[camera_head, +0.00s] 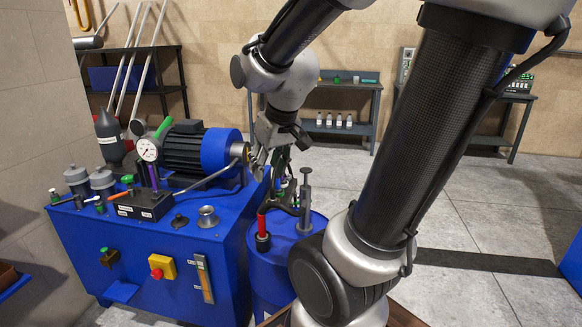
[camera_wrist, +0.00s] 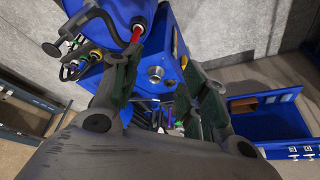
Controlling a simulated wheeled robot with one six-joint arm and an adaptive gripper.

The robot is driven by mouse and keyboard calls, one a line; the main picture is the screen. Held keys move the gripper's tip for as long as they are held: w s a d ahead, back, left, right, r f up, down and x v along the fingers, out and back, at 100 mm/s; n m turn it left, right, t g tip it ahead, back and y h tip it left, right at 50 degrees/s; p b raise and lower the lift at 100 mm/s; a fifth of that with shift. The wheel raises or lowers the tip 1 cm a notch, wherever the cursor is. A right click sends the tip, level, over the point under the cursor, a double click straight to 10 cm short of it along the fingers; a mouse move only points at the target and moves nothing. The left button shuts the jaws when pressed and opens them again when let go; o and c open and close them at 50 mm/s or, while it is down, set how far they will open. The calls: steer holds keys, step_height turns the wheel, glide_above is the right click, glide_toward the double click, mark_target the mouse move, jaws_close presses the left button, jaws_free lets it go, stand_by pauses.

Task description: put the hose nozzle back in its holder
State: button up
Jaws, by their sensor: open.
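My gripper (camera_head: 266,162) is open and hangs in the air over the gap between the blue bench and the blue drum (camera_head: 262,283). In the wrist view its two fingers (camera_wrist: 161,64) are spread, with no object held between them. A red, upright piece in a black collar (camera_head: 263,236), possibly the hose nozzle in a holder, stands on the drum below my gripper. The red piece also shows beside the left fingertip in the wrist view (camera_wrist: 138,33). A dark hose curves over the drum (camera_wrist: 100,17). I cannot tell nozzle and holder apart for certain.
The blue bench (camera_head: 170,265) carries a motor (camera_head: 185,150), a gauge (camera_head: 148,150), a silver cup (camera_head: 208,216) and several small tools. A grey pump post (camera_head: 305,198) rises from the drum. Open floor lies to the right.

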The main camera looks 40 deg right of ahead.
steer(key=s+a+r, duration=0.1)
steer(key=s+r, duration=0.3)
steer(key=s, duration=0.6)
steer(key=shift+s+a+n, duration=0.15)
steer(key=shift+s+n, duration=0.15)
steer(key=shift+s, duration=0.05)
